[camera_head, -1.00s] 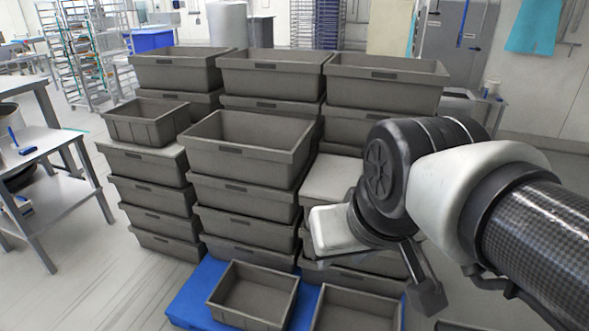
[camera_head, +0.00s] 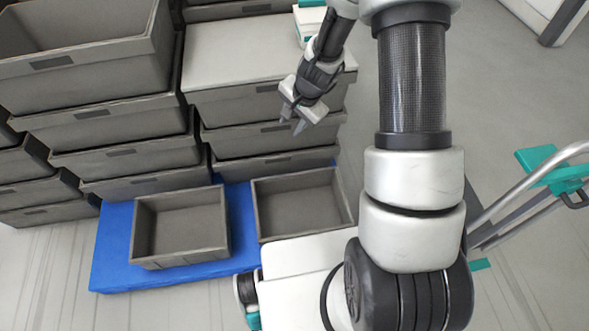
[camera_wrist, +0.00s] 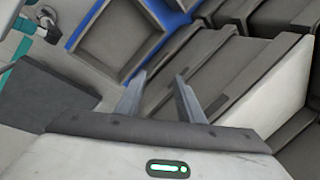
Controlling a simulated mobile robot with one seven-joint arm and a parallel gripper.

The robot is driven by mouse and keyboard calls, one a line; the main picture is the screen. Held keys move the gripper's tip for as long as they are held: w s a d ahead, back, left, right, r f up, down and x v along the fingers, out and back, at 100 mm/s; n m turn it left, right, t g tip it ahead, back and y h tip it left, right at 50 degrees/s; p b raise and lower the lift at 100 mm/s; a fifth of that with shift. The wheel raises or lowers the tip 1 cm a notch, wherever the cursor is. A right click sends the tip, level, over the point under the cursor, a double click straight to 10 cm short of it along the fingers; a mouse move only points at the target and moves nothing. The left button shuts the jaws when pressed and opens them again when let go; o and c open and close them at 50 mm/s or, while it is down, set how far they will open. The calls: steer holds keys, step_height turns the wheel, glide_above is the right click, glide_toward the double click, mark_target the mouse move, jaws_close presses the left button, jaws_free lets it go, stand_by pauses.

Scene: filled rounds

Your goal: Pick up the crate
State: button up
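Two small grey crates stand empty on the blue pallet, a left crate (camera_head: 180,264) and a right crate (camera_head: 300,234). My arm hides part of the right one. My gripper (camera_head: 293,118) is open and empty, in front of a stack of grey crates (camera_head: 262,107) and above the right crate, touching neither as far as I can tell. In the wrist view the open fingers (camera_wrist: 160,76) point toward the stacked crates' sides (camera_wrist: 208,65). One open, empty crate (camera_wrist: 118,40) shows at the top left there.
The blue pallet (camera_head: 112,262) lies under the low crates. A large open crate (camera_head: 80,75) tops the left stack, and a white lid (camera_head: 235,50) covers the stack beside it. A cart with metal rails and teal parts (camera_head: 550,168) stands at the right. Clear floor lies front left.

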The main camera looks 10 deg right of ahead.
steer(key=s+d+f+m+g+b, duration=0.1)
steer(key=s+f+m+b, duration=0.1)
steer(key=f, duration=0.9)
steer(key=s+d+f+m+g+b, duration=0.1)
steer(key=s+f+m, duration=0.15)
steer(key=f, duration=0.85)
steer(key=m+g+h+b, duration=0.1)
steer(key=m+h+b, duration=0.1)
steer(key=m+b, duration=0.1)
glide_above(307, 233)
step_height(307, 233, down, 16)
steer(key=f, duration=0.1)
step_height(307, 233, down, 11)
steer(key=b, duration=0.3)
steer(key=shift+r, duration=0.1)
step_height(307, 233, down, 6)
steer(key=b, duration=0.3)
steer(key=shift+d, duration=0.1)
jaws_close()
steer(key=shift+w, duration=0.1)
